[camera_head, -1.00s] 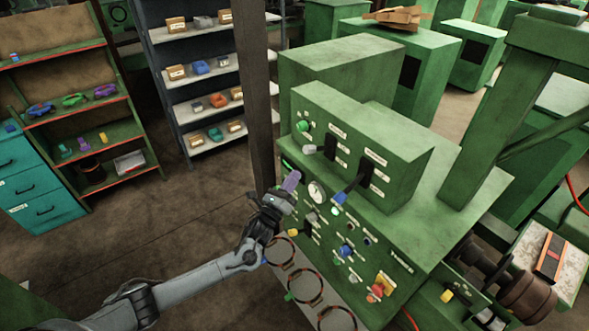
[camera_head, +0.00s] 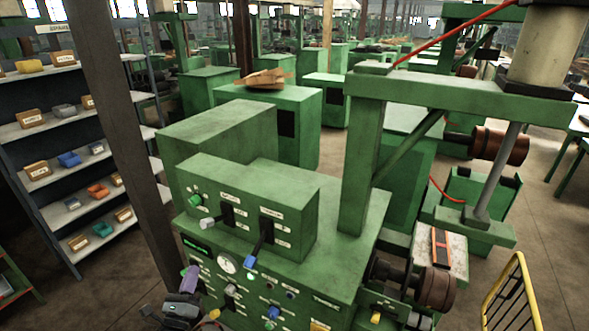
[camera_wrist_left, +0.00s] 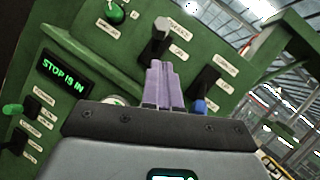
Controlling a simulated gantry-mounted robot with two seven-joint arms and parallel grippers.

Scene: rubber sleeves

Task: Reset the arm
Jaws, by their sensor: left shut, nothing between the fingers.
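My left gripper (camera_head: 189,272) is at the bottom left of the head view, in front of the green control panel (camera_head: 262,278). Its purple fingers (camera_wrist_left: 163,85) are pressed together with nothing between them. In the wrist view they point up over the panel, below a grey knob (camera_wrist_left: 162,28); I cannot tell whether they touch anything. The forearm is out of the head view. My right gripper is not in view.
A lit display (camera_wrist_left: 64,74) on the panel reads "STOP IS IN". The panel carries switches, a gauge (camera_head: 228,264) and a blue-tipped lever (camera_head: 250,261). Grey shelves (camera_head: 75,150) hold small boxes at left. A yellow rail (camera_head: 515,270) stands at lower right.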

